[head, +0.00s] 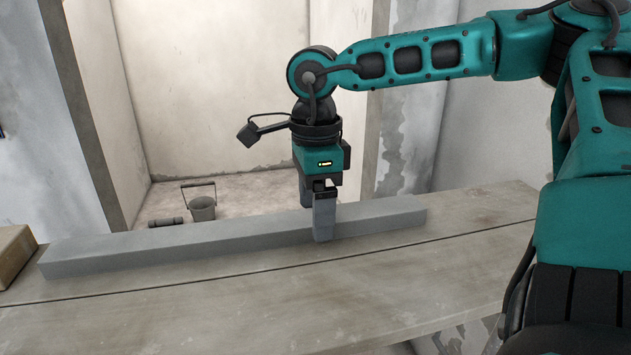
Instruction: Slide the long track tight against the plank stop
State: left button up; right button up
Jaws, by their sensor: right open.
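The long track (190,243) is a grey straight bar lying along the wooden bench top, from the left side to right of centre. My right gripper (322,222) points down over the track, right of its middle. Its jaws are open, with one finger on the near side of the track and the other partly hidden behind it. The likely plank stop (14,254) is a tan wooden block at the far left edge, cut off by the picture. A small gap seems to separate it from the track's left end. My left gripper is not in view.
The bench top (420,272) is bare in front of the track, with a dark seam running along it. Beyond the bench, a grey bucket (202,208) and a small dark cylinder (165,222) are on the floor. A concrete pillar stands at the left.

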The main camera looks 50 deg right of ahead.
aim_at(287, 220)
jog(key=shift+f, duration=0.45)
jog(key=shift+r, duration=0.1)
jog(key=c, duration=1.4)
jog(key=shift+w+a, duration=0.15)
jog(key=shift+w+a, duration=0.2)
jog(key=shift+a, duration=0.1)
jog(key=shift+w+a+b, duration=0.45)
jog(key=shift+a+b, duration=0.05)
jog(key=shift+a, duration=0.25)
jog(key=shift+w+a+b, duration=0.4)
jog(key=shift+a+b, duration=0.05)
jog(key=shift+a, duration=0.3)
jog(key=o, duration=1.4)
